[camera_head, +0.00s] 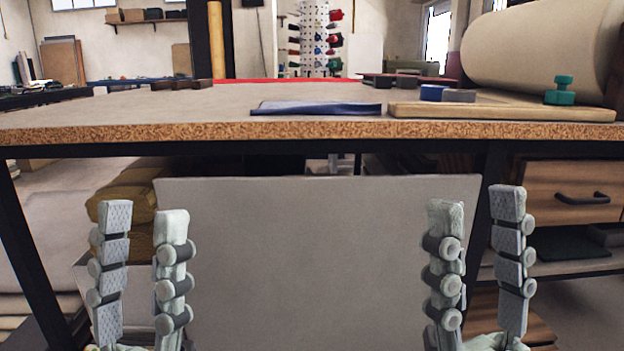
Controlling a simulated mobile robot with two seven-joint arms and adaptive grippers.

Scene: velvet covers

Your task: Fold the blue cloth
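The blue cloth (315,108) lies flat near the front edge of the table (200,131), a little right of the table's middle. It is seen at a very low angle, so its layers and full outline cannot be told. My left gripper (143,215) is upright below the table's front edge at the left, fingers apart and empty. My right gripper (476,204) is upright below the edge at the right, fingers apart and empty. Both are clear of the cloth.
A wooden board (500,112) lies just right of the cloth. A green knobbed object (560,92), a blue round piece (434,92) and a large beige roll (545,55) are on the right. Dark blocks (182,84) lie back left. The tabletop left of the cloth is clear.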

